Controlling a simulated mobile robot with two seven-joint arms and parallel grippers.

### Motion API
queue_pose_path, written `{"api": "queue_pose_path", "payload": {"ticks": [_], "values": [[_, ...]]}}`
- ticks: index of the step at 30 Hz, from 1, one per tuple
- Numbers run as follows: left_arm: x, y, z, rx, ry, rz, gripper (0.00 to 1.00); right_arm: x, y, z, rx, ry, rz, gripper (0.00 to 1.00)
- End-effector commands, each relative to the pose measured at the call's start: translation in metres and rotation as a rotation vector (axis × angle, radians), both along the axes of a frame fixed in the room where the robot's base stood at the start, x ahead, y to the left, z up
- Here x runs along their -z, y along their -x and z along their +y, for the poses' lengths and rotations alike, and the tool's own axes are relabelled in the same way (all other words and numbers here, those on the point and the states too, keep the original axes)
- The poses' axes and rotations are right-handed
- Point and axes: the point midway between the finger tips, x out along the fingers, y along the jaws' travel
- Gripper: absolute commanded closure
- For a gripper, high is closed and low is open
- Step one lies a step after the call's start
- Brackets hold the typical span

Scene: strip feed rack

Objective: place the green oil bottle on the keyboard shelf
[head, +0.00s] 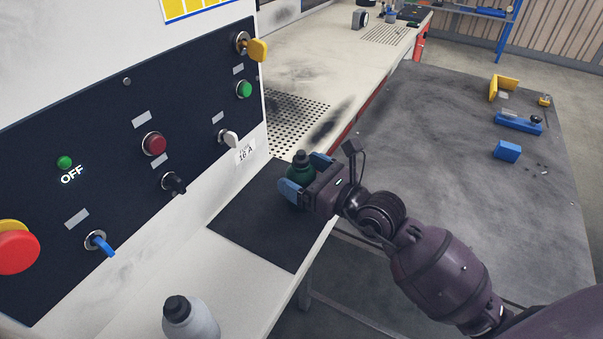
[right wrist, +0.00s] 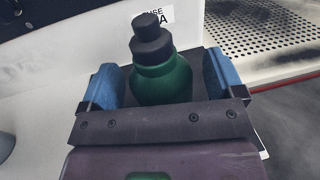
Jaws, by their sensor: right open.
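The green oil bottle (head: 300,169) with a black cap stands upright on the black mat (head: 262,224) of the white shelf below the control panel. My right gripper (head: 305,175) is around the bottle, with a blue finger on each side. In the right wrist view the bottle (right wrist: 162,82) sits between the two open blue fingers (right wrist: 164,85), with gaps showing at both sides. The bottle's lower part is hidden by the gripper. My left gripper is not in view.
A grey bottle with a black cap (head: 190,318) stands at the shelf's front. The panel (head: 125,150) with knobs and buttons rises at left. A perforated plate (head: 296,118) lies behind the mat. A dark table (head: 420,125) at right holds blue and yellow parts.

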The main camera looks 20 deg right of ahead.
Motion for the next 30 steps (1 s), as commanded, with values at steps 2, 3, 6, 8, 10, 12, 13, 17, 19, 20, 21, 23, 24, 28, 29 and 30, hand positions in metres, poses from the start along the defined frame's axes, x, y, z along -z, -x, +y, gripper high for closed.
{"api": "queue_pose_path", "payload": {"ticks": [2, 3, 6, 8, 10, 12, 13, 17, 19, 20, 21, 23, 24, 28, 29, 30], "values": [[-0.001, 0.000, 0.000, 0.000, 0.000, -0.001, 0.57, 0.002, 0.010, -0.006, 0.002, 0.002, 0.005, 0.13], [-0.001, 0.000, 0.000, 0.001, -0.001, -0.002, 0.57, 0.001, 0.016, -0.009, 0.001, 0.001, 0.004, 0.13], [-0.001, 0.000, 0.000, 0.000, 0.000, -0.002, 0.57, 0.002, 0.032, -0.018, 0.001, 0.002, 0.005, 0.13], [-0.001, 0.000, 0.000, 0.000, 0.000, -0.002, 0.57, 0.002, 0.041, -0.023, 0.001, 0.003, 0.005, 0.13], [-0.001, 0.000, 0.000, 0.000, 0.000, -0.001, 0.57, 0.002, 0.052, -0.029, 0.001, 0.002, 0.006, 0.13], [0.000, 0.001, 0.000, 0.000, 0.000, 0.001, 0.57, 0.002, 0.062, -0.035, 0.001, 0.003, 0.005, 0.13], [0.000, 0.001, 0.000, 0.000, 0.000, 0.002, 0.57, 0.002, 0.066, -0.037, 0.001, 0.002, 0.004, 0.13], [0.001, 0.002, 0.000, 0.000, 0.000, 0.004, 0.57, 0.002, 0.082, -0.045, 0.000, 0.002, 0.005, 0.13], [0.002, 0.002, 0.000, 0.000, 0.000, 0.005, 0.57, 0.003, 0.088, -0.049, 0.000, 0.003, 0.005, 0.13], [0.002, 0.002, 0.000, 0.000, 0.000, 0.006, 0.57, 0.002, 0.090, -0.050, 0.000, 0.002, 0.006, 0.13], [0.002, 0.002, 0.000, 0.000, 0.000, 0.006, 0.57, 0.002, 0.093, -0.052, 0.000, 0.001, 0.004, 0.13], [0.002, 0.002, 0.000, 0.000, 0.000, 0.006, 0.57, 0.001, 0.096, -0.053, 0.001, 0.001, 0.003, 0.13], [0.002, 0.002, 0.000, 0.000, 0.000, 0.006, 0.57, 0.001, 0.097, -0.054, 0.001, 0.001, 0.003, 0.13], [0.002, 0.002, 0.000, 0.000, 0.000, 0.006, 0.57, 0.001, 0.099, -0.055, 0.001, 0.001, 0.003, 0.13], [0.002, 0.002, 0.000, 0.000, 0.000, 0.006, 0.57, 0.001, 0.099, -0.055, 0.001, -0.003, 0.004, 0.13], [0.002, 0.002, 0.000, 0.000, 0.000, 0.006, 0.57, 0.002, 0.100, -0.055, 0.001, -0.014, 0.008, 0.13]]}}
